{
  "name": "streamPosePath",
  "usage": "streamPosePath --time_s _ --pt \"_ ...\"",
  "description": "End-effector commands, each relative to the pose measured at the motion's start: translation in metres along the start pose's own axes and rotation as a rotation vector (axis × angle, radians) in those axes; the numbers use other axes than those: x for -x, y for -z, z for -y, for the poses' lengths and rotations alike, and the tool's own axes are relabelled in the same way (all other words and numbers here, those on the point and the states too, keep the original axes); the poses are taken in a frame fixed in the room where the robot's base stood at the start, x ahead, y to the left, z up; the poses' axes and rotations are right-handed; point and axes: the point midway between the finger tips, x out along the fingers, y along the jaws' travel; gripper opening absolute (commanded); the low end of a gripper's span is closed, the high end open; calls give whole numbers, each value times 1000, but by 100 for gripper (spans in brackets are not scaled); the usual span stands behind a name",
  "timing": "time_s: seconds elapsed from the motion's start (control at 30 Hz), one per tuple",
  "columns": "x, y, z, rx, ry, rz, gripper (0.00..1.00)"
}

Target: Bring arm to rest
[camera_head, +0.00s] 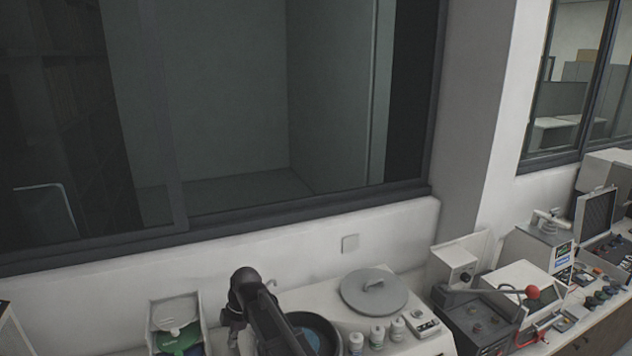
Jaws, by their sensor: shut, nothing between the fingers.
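Part of my dark arm (262,310) rises from the bottom edge in the camera_head view. It ends in a rounded joint in front of the wall below the window, with smaller dark parts just under it. I cannot make out my gripper or its fingers in this view. I see nothing held by the part of the arm that shows.
My arm overlaps a bench machine with a dark round basin (314,334). Right of it are a grey round lid (374,291), several small white bottles (377,334) and a red-knobbed lever device (490,318). A green-topped container (179,336) stands left. Window and wall lie behind.

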Motion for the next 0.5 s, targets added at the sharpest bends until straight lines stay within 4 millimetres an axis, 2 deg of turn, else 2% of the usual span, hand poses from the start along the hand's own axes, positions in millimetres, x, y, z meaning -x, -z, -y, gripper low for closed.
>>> streamPosePath --time_s 0.13,0.5 --pt "0 -1 0 -3 0 0 0" --pt "-12 -36 13 -142 -12 21 0"
